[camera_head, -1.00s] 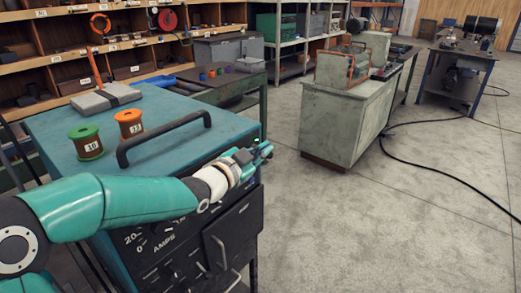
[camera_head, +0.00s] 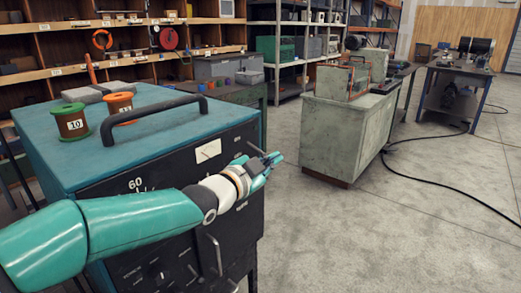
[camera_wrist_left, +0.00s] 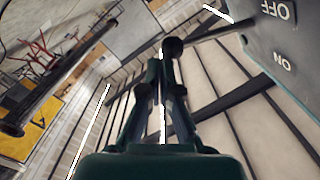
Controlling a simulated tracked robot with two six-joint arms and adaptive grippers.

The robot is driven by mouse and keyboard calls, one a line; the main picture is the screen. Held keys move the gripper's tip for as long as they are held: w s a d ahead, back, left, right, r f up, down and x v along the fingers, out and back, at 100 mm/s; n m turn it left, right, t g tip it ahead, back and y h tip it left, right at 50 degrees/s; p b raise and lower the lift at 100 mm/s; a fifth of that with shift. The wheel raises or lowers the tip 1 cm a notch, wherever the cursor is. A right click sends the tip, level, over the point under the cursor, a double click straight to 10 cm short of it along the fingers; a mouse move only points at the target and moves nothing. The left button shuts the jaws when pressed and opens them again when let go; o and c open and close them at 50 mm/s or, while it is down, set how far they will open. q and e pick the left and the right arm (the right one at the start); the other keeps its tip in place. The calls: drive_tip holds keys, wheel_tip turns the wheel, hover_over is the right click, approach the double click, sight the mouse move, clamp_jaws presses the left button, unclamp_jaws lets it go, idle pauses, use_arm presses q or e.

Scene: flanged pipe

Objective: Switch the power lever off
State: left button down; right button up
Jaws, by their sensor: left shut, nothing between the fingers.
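The power lever (camera_wrist_left: 225,31) shows in the left wrist view as a dark rod with a round black knob, reaching out from a grey panel (camera_wrist_left: 290,45) marked OFF and ON. OFF is above ON in that picture. My left gripper (camera_wrist_left: 164,66) is shut and empty. Its fingertips appear right by the knob; I cannot tell whether they touch it. In the head view the left gripper (camera_head: 273,160) is at the right edge of the teal machine's black front, and a thin rod shows just behind it. My right gripper is not in view.
A green spool (camera_head: 70,122) and an orange spool (camera_head: 119,103) stand on top. A grey cabinet (camera_head: 330,137) stands behind right; the floor between is clear.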

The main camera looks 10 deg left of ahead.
use_arm(q)
drive_tip(key=s+r+b, duration=0.1)
drive_tip(key=s+b, duration=0.4)
drive_tip(key=s, duration=0.6)
drive_tip(key=shift+s+a+r, duration=0.15)
drive_tip(key=shift+s+a, duration=0.1)
drive_tip(key=shift+a, duration=0.05)
idle(0.3)
